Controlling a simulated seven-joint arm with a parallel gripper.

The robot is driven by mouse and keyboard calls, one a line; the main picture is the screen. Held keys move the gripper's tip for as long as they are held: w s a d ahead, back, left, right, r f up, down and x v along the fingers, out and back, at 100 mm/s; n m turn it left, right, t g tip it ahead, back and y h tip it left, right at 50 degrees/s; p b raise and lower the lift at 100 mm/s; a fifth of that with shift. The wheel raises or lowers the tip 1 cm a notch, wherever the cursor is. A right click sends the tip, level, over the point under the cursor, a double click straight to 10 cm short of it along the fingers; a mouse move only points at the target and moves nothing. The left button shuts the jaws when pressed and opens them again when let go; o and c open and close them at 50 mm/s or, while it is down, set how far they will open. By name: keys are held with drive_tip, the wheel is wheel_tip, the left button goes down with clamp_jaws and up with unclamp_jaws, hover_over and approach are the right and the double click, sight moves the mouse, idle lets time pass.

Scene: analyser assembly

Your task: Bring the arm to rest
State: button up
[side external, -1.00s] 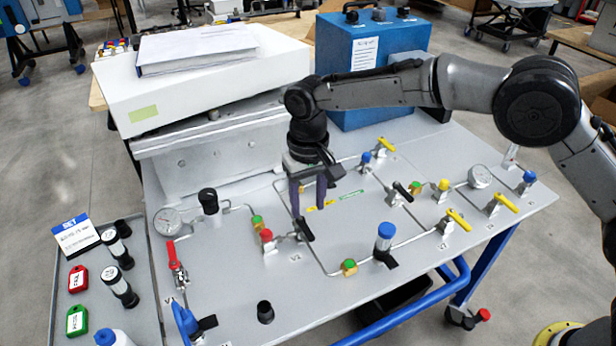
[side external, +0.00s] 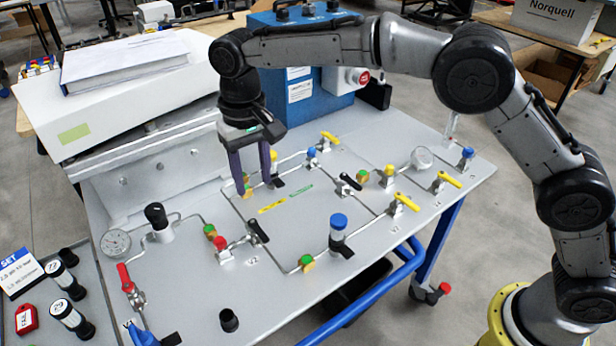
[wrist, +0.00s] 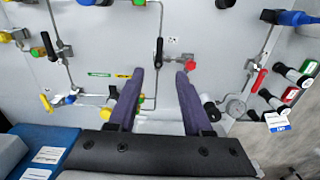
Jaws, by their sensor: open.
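My gripper (side external: 254,188) has two purple fingers pointing down over the back middle of the grey valve panel (side external: 190,295). The fingers are apart with nothing between them. In the wrist view the open fingertips (wrist: 160,77) also show an empty gap, with a black-handled valve (wrist: 159,50) beyond them. In the side view the tips appear just behind a yellow label (side external: 271,207), near a yellow-capped fitting (side external: 274,157). I cannot tell the exact height of the tips above the panel.
A white housing with a binder (side external: 125,62) stands at the back left, and a blue box (side external: 320,105) behind my gripper. Gauges, a blue-capped cylinder (side external: 338,225) and several valves stick up from the panel. A side tray (side external: 15,310) holds vials and tags.

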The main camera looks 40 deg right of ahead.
drive_tip(key=s+d+r+m+t, duration=0.1)
drive_tip(key=s+d+r, duration=0.1)
drive_tip(key=d+r, duration=0.55)
drive_tip(key=s+d+r+m+t, duration=0.1)
drive_tip(key=s+d+r+t, duration=0.15)
drive_tip(key=d+r, duration=0.5)
drive_tip(key=s+d+r+t, duration=0.1)
drive_tip(key=s+d+r, duration=0.2)
drive_tip(key=s+d, duration=0.7)
drive_tip(key=s+d+f+n+t, duration=0.1)
drive_tip(key=s+d+f+n, duration=0.1)
drive_tip(key=s+f, duration=1)
drive_tip(key=s, duration=0.4)
drive_tip(key=shift+d, duration=0.3)
drive_tip(key=shift+f, duration=0.1)
